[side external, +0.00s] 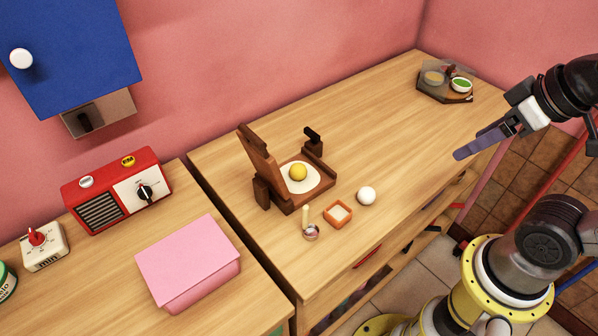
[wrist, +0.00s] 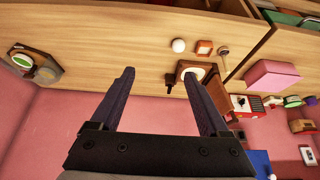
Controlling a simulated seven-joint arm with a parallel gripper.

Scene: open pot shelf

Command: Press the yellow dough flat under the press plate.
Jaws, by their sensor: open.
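The yellow dough (side external: 298,172) is a rounded ball resting on a white disc in the base of a brown wooden press (side external: 322,188). The press plate (side external: 258,155) is hinged up and leans back on the left, clear of the dough. A dark handle block stands at the back of the press. My gripper (side external: 460,154) is over the table's right end, well away from the press. In the wrist view my gripper (wrist: 159,76) is open with nothing between its fingers. The press (wrist: 180,76) shows there partly behind the right finger; the dough is hard to make out.
A white ball (side external: 367,195), a small orange square dish (side external: 338,213) and a small cup with a stick (side external: 310,231) stand before the press. A dark tray (side external: 430,94) with bowls is at the far corner. A pink box (side external: 188,262) and red radio (side external: 118,190) are left. The table's right half is mostly clear.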

